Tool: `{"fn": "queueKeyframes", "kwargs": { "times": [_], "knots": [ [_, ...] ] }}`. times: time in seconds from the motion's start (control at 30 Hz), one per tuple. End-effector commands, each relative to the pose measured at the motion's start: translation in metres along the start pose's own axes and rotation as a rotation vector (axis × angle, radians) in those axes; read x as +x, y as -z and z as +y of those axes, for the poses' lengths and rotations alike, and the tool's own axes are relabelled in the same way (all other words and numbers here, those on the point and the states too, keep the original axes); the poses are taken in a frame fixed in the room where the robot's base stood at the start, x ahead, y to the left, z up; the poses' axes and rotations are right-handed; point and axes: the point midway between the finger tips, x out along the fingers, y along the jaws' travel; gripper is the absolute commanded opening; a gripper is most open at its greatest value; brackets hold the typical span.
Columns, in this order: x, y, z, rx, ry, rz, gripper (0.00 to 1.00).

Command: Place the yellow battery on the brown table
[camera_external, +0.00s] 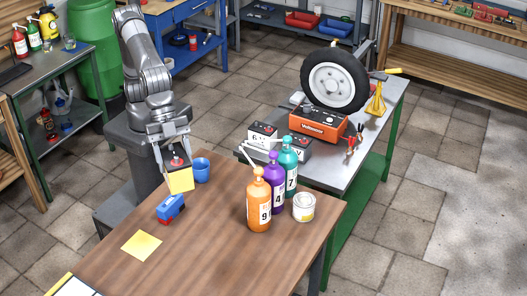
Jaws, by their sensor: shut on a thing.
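The yellow battery (180,181) is a small boxy thing with a dark top and a bit of red on it. My gripper (177,163) is shut on it from above, and the fingers and wrist hide part of its top. The battery is slightly tilted in the picture. It is over the back left part of the brown table (190,255), left of a blue mug (202,171) and behind a blue tool (170,208). I cannot tell whether its underside touches the tabletop.
An orange bottle (258,203), a purple bottle (274,185), a teal bottle (289,165) and a tin can (304,207) stand at the right. A flat yellow note (142,245) lies front left. The front middle is clear. A grey-topped bench (349,135) stands behind.

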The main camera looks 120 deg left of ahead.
Motion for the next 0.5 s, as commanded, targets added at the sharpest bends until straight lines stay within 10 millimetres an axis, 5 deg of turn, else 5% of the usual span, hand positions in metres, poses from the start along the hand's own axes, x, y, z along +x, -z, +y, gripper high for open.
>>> {"fn": "queueKeyframes", "kwargs": {
  "times": [0.03, 0.2, 0.5],
  "knots": [
    [-0.004, 0.000, 0.023, 0.022, -0.014, 0.006, 0.01],
    [-0.009, -0.007, 0.075, 0.068, -0.046, 0.008, 0.01],
    [-0.017, -0.017, 0.129, 0.116, -0.078, 0.010, 0.01]
  ]
}}
